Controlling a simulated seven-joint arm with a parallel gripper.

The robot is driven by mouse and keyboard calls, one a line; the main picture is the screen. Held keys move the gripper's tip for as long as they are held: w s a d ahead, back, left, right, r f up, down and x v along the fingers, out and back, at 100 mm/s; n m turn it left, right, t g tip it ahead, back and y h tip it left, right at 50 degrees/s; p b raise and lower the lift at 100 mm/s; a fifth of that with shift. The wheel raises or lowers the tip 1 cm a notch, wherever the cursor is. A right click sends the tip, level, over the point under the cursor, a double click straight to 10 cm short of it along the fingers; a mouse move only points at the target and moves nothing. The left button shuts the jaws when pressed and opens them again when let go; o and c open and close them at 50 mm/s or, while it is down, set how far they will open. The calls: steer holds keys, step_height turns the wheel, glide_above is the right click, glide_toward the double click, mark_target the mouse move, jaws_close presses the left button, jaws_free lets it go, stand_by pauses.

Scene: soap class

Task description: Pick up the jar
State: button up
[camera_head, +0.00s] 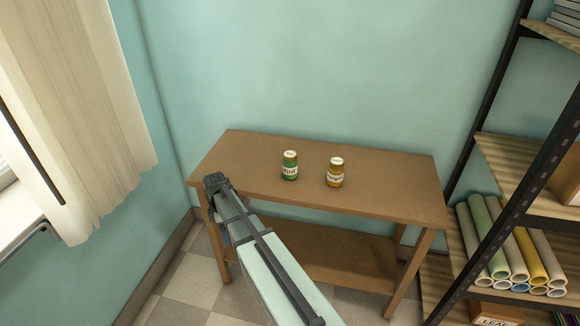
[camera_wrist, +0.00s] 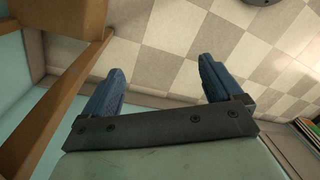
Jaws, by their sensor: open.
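Two small jars stand upright on the wooden table (camera_head: 245,178) in the head view. The right jar (camera_head: 335,173) is amber-yellow with a pale-topped lid and a label too small to read surely. My gripper (camera_wrist: 158,80) is open and empty in the wrist view, with its blue fingers spread above the floor. In the head view my arm's end is at the table's front left, apart from both jars; the fingers are mostly hidden there. No jar shows in the wrist view.
A metal-framed shelf (camera_head: 505,205) with rolled tubes (camera_head: 515,245) stands at the right. A curtain (camera_head: 75,110) hangs at the left. The tabletop around the jars is clear. A table leg (camera_wrist: 75,58) and checkered floor (camera_wrist: 175,45) show in the wrist view.

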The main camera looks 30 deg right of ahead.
steer(key=w+d+r+n+t, duration=0.1)
steer(key=w+r+n, duration=0.1)
steer(key=w+r, duration=0.45)
steer(key=w+d+r+n+t, duration=0.1)
steer(key=w+r+n, duration=0.15)
steer(key=r, duration=0.65)
step_height(320, 180, up, 14)
steer(key=f+m, duration=0.1)
steer(key=m, duration=0.1)
glide_above(292, 154)
steer(key=shift+s+a+r+g, duration=0.1)
steer(key=shift+r+g, duration=0.15)
steer(key=shift+g, duration=0.05)
steer(key=shift+f, duration=0.25)
step_height(292, 154, down, 8)
steer(key=shift+r, duration=0.2)
steer(key=shift+w+a+f, duration=0.1)
steer(key=shift+w+f, duration=0.05)
steer(key=shift+f, duration=1.25)
steer(key=shift+w+a+f, duration=0.1)
steer(key=shift+w+f, duration=0.05)
steer(key=shift+f, duration=1.25)
steer(key=c, duration=1.3)
